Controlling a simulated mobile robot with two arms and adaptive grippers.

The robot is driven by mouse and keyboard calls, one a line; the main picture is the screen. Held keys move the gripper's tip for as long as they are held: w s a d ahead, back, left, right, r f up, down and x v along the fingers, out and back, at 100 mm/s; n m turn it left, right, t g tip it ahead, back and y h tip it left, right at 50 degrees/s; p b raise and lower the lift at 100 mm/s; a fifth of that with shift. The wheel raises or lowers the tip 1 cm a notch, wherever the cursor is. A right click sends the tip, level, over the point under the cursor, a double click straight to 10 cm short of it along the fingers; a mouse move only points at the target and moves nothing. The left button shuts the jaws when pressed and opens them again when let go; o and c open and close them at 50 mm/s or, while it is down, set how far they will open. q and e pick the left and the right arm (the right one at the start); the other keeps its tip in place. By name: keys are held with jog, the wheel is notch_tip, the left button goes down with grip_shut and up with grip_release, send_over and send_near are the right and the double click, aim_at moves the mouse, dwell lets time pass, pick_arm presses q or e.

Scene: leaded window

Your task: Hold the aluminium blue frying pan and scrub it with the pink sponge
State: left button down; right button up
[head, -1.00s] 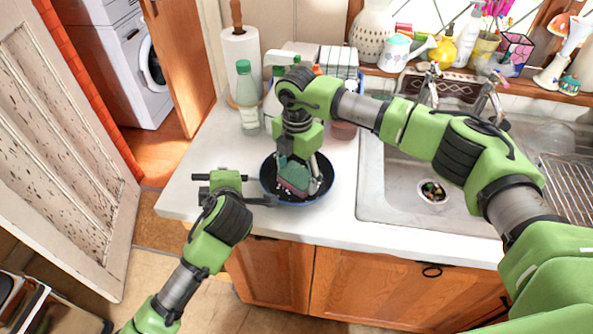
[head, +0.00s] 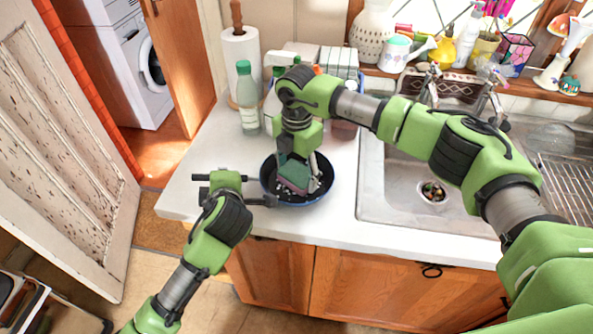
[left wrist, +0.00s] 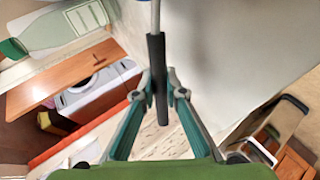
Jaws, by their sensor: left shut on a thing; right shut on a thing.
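The blue frying pan (head: 322,188) sits near the counter's front edge, dark inside with small pale specks. My left gripper (head: 262,200) is shut on its handle, which comes in from the left. In the left wrist view the dark handle (left wrist: 157,70) runs between both fingers (left wrist: 158,90), and a bit of blue pan shows at the top edge. Exact contact is hard to tell.
A green-capped bottle (head: 248,100) and a paper towel roll (head: 240,65) stand behind the pan. More bottles stand behind my right wrist. The sink (head: 385,200) is to the right. The counter (head: 190,170) is clear left of the pan.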

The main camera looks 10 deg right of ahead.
jog(key=shift+r, duration=4.3)
pick_arm(q)
jog(key=c, duration=2)
grip_release()
jog(key=v, duration=1.2)
jog(key=shift+f, duration=0.1)
